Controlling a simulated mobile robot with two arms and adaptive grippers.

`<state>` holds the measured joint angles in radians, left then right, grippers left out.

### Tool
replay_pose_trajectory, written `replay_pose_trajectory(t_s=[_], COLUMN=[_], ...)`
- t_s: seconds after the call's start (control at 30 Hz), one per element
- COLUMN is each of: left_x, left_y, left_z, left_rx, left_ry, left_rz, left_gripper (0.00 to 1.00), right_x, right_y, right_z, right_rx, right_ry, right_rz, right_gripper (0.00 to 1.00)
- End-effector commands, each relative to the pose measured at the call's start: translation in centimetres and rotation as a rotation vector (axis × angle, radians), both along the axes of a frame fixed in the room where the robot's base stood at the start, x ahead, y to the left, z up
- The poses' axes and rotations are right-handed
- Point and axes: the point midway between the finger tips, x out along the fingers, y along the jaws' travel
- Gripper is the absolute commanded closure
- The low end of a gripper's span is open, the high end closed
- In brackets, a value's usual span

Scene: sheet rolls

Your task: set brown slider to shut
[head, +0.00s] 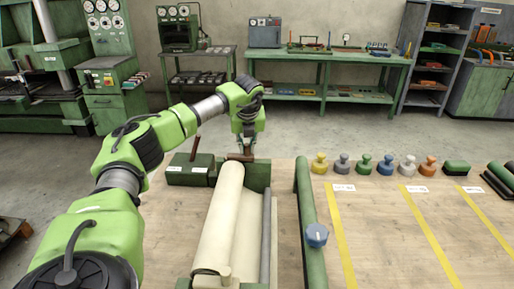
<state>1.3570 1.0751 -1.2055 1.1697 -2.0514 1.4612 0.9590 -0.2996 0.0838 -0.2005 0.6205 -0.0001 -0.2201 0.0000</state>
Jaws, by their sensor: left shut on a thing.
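My left gripper (246,147) points down at the far end of the roll stand. It is shut on the brown slider (240,157), a small brown block at the top of the green end housing (258,175). The jaws hide part of the slider, and its exact setting cannot be made out. A cream sheet roll (222,215) lies along the stand just in front of it. My right gripper is not in view.
A dark red lever (195,148) rises from a labelled green box (190,172) left of the slider. A green rail with a blue knob (317,235) lies right of the roll. Several coloured knobs (364,165) line the back edge. Yellow strips mark the clear tabletop at right.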

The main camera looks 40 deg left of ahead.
Motion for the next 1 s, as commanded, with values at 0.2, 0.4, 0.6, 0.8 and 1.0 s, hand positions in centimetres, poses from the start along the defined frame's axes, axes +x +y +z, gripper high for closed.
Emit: replay_pose_trajectory(t_s=[0.2,0.4,0.6,0.8,1.0], left_x=[-0.4,-0.4,-0.3,-0.4,-1.3], left_y=[0.5,0.5,0.4,0.1,-0.9], left_z=[0.0,0.0,0.0,0.8,4.3], left_rx=[0.006,0.006,0.005,0.004,0.004], left_ry=[0.006,0.006,0.005,0.002,-0.002], left_rz=[0.006,0.006,0.004,0.002,0.003], left_gripper=[1.0,0.68,0.68,0.68,0.68], right_x=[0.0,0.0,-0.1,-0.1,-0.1], right_y=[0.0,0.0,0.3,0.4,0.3], right_z=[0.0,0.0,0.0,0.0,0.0], right_rx=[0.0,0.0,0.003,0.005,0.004], right_ry=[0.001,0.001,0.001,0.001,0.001], right_rz=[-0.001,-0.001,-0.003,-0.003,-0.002], right_gripper=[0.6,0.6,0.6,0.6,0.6])
